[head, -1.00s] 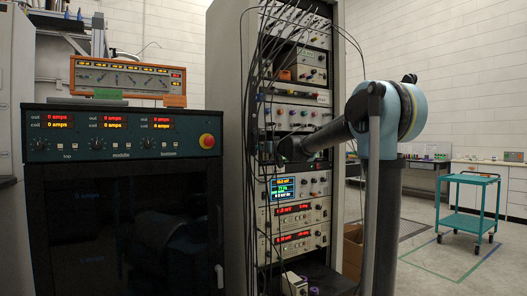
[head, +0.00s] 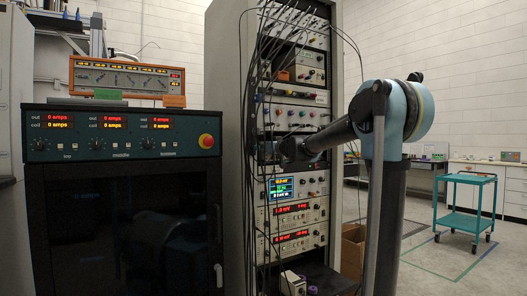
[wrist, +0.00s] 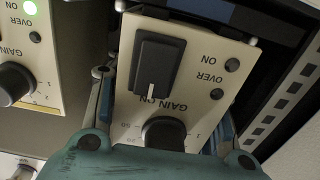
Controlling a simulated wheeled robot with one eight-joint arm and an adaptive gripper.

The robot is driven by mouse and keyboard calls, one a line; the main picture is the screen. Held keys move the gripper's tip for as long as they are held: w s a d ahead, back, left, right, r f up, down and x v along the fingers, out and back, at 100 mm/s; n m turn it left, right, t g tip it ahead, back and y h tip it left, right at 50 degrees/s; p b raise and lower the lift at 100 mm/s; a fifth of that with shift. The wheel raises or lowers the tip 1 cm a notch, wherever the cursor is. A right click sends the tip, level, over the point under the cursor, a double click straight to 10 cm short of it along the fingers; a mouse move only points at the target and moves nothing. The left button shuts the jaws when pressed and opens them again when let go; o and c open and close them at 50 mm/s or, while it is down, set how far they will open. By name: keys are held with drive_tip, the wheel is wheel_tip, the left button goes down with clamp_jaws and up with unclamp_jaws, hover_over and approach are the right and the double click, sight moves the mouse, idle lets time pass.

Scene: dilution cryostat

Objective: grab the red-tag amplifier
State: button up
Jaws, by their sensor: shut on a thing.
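In the wrist view a cream amplifier module (wrist: 184,75) with a black rocker switch, a black gain knob and two dark lamps sits between the fingers of my gripper (wrist: 166,108). The fingers lie along its left and right sides, and my gripper is shut on it. No red tag shows on the visible face. The teal gripper body hides the module's lower end. In the head view my arm reaches into the rack, where the gripper and module are too dark and covered to make out.
A similar cream module (wrist: 30,60) with a lit green lamp stands close on the left in the wrist view. A perforated rack rail (wrist: 275,112) is close on the right. Loose cables (head: 258,75) hang down the rack front. A teal cart (head: 468,179) stands far right.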

drive_tip(key=shift+s+d, duration=0.2)
drive_tip(key=shift+s, duration=0.5)
drive_tip(key=o, duration=1.6)
drive_tip(key=shift+d, duration=0.1)
drive_tip(key=v, duration=1.1)
drive_tip(key=shift+s+d, duration=0.3)
